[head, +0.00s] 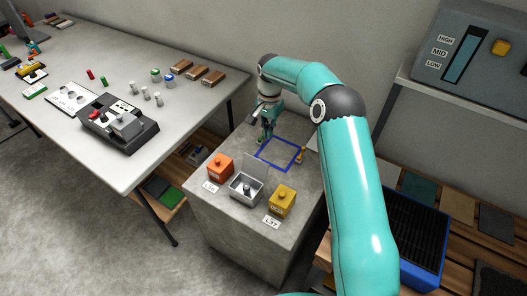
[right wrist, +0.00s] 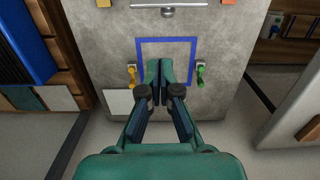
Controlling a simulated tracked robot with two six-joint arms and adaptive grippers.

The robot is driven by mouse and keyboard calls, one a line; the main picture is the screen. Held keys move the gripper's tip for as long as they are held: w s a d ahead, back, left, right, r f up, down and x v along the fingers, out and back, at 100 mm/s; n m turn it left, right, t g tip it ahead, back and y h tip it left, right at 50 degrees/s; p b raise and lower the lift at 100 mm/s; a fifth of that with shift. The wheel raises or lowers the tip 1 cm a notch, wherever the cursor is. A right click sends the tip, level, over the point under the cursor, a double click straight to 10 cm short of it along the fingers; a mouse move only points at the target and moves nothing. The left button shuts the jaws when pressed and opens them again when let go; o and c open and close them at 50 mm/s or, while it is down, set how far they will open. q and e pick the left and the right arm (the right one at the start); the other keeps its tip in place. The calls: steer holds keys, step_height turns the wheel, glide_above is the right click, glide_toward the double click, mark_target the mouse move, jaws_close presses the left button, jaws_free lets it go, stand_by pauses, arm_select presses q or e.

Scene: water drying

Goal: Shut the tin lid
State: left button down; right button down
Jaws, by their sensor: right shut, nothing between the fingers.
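The grey metal tin (head: 245,188) stands on the front part of the concrete block, its inside showing. Its lid (head: 257,163) stands up at the tin's back edge, so the tin is open. In the right wrist view the lid shows nearly edge-on at the top (right wrist: 150,5), with a small round knob (right wrist: 168,12). My right gripper (head: 265,139) is beyond the tin, near the blue square outline, apart from the lid. In the right wrist view its fingertips (right wrist: 158,64) are together and empty, over the outline. My left gripper is out of view.
An orange box (head: 220,168) and a yellow box (head: 282,201) flank the tin. A blue square outline (head: 278,167) marks the block top, with a small yellow fitting (right wrist: 132,74) and a green one (right wrist: 200,75) at its sides. A blue crate (head: 426,262) stands right.

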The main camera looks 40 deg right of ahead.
mark_target(257, 166)
steer(key=s+a+f+p, duration=0.1)
steer(key=a+f+p, duration=0.2)
steer(key=f, duration=0.5)
steer(key=shift+s+f, duration=0.15)
steer(key=shift+s, duration=0.2)
